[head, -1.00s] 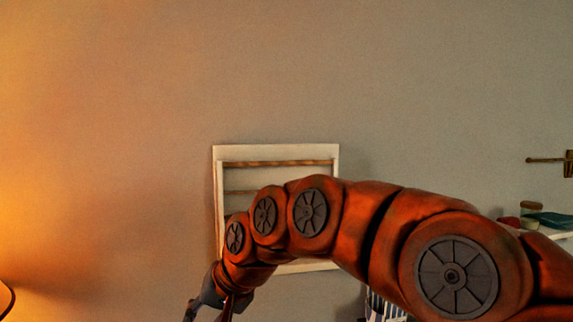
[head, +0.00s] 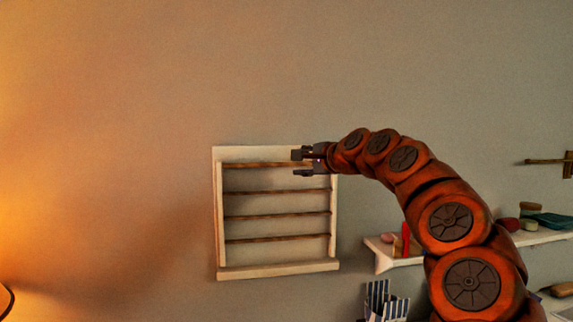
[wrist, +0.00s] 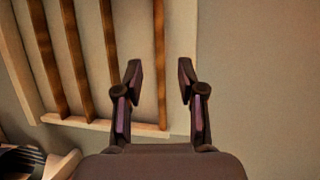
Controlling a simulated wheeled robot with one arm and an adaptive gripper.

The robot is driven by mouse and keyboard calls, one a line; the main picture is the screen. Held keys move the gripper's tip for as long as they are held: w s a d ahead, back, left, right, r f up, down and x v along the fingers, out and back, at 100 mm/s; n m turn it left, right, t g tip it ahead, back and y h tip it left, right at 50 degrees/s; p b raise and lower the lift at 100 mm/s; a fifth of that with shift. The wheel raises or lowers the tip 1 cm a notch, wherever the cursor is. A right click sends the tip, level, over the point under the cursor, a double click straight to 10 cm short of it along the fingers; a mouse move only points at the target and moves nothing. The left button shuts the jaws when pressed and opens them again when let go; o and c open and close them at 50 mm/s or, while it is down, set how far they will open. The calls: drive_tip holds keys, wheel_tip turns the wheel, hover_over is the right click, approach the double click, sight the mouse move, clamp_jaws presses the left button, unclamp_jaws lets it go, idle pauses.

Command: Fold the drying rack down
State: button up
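The drying rack (head: 219,215) is a pale wooden frame with several brown dowels across it, upright against the wall. My gripper (head: 300,163) is at its upper right corner, pointing left, with its two fingers apart and nothing between them that is visibly gripped. In the wrist view the rack (wrist: 110,124) appears turned sideways. There the open gripper (wrist: 160,75) has one finger on each side of the line of the top dowel (wrist: 160,50). I cannot tell whether a finger touches the rack.
A wall shelf (head: 385,258) with small items stands to the right, below my arm. A blue-and-white striped object (head: 384,302) sits below it. A wall hook (head: 548,160) is at far right. The wall left of the rack is clear.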

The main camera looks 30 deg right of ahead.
sight(284, 165)
drive_tip(key=shift+w+f+p, duration=0.2)
drive_tip(key=shift+w+p, duration=0.15)
drive_tip(key=shift+w, duration=0.75)
drive_tip(key=shift+w+f+p, duration=0.25)
drive_tip(key=shift+w+p, duration=0.05)
drive_tip(key=shift+w, duration=0.85)
drive_tip(key=shift+w+f+p, duration=0.2)
drive_tip(key=shift+w+p, duration=0.15)
drive_tip(key=shift+w, duration=0.75)
drive_tip(key=shift+a, duration=0.1)
clamp_jaws()
